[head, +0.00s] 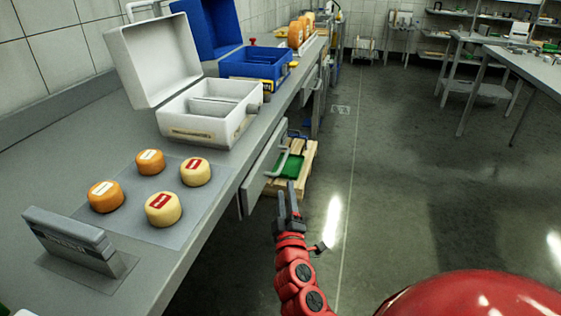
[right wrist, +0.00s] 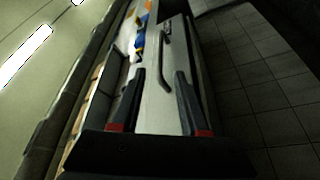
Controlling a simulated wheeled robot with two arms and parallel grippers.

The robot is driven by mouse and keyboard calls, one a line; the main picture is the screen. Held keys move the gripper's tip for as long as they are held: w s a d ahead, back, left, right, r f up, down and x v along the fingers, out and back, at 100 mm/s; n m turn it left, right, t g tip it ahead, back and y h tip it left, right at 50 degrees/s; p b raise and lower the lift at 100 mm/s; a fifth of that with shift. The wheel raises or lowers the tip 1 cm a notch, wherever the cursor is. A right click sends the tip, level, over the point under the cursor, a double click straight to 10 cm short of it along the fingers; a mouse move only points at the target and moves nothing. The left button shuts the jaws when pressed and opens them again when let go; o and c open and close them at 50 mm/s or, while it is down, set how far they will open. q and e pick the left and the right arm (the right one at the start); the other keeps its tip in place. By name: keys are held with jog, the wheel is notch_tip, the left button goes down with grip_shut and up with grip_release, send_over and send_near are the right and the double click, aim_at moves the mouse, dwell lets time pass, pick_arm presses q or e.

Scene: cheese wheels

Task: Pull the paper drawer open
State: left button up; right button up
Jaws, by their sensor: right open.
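The drawer (head: 258,172) has a plain grey front under the worktop edge, with a bar handle (head: 283,162). I cannot tell if it is the paper drawer, as no label is readable. Its front looks close to the worktop edge; any small gap is unclear. My right gripper (head: 287,190) is open and empty, in front of the drawer and a little short of the handle. In the right wrist view the handle (right wrist: 165,50) lies beyond the spread fingertips, roughly between them and not touching. My left gripper is not in view.
On the worktop (head: 165,262) are several cheese wheels (head: 163,209) on a grey mat, an open white case (head: 205,112) and an open blue case (head: 255,65). A wooden crate (head: 303,165) with green inside stands beyond the drawer.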

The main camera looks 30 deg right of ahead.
aim_at(282, 162)
jog(key=x, duration=1.1)
jog(key=shift+w+r, duration=0.1)
jog(key=shift+w, duration=0.05)
grip_shut()
dwell(0.9)
